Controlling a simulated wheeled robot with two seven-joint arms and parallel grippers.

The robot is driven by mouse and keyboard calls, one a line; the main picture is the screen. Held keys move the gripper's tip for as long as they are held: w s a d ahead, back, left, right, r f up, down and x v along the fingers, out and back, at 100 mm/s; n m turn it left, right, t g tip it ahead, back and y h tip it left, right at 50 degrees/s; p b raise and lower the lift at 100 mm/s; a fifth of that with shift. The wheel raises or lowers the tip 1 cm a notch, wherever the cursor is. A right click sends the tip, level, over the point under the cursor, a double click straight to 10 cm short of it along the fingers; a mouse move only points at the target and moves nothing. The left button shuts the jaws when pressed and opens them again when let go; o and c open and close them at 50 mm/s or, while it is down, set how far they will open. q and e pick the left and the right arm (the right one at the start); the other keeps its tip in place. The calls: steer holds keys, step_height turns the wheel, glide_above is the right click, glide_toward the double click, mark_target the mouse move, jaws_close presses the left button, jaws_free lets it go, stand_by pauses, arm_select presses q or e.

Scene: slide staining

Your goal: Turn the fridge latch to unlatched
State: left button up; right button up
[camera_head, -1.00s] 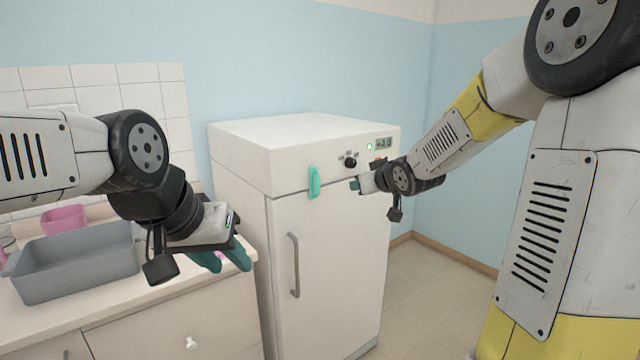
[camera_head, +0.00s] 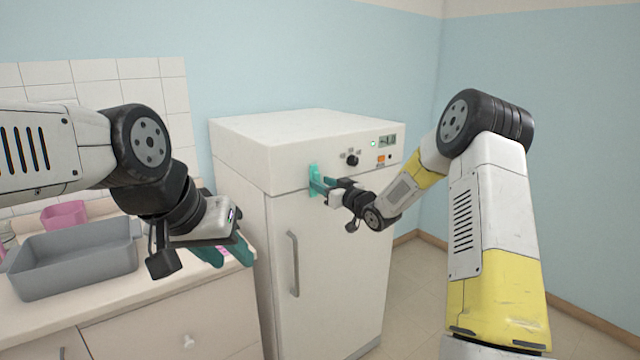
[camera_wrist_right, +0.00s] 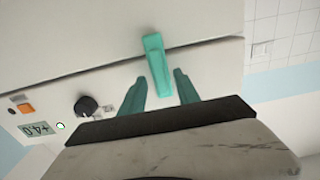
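The white fridge (camera_head: 335,250) stands against the blue wall, its door closed. The teal fridge latch (camera_head: 314,177) sits on its front at the seam between the top panel and the door. It is upright in the head view and also shows in the right wrist view (camera_wrist_right: 158,65), lying across the seam. My right gripper (camera_head: 322,187) is at the latch. In the right wrist view its two teal fingers (camera_wrist_right: 158,85) are apart, one to each side of the latch's lower end, with gaps between.
The fridge's upper panel carries a black knob (camera_head: 352,160), an orange switch (camera_head: 381,158) and a green display (camera_head: 387,141). A vertical door handle (camera_head: 294,264) is below the latch. A grey basin (camera_head: 75,262) and a pink container (camera_head: 64,214) stand on the counter at left.

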steer(key=shift+x, duration=0.8)
jaws_close()
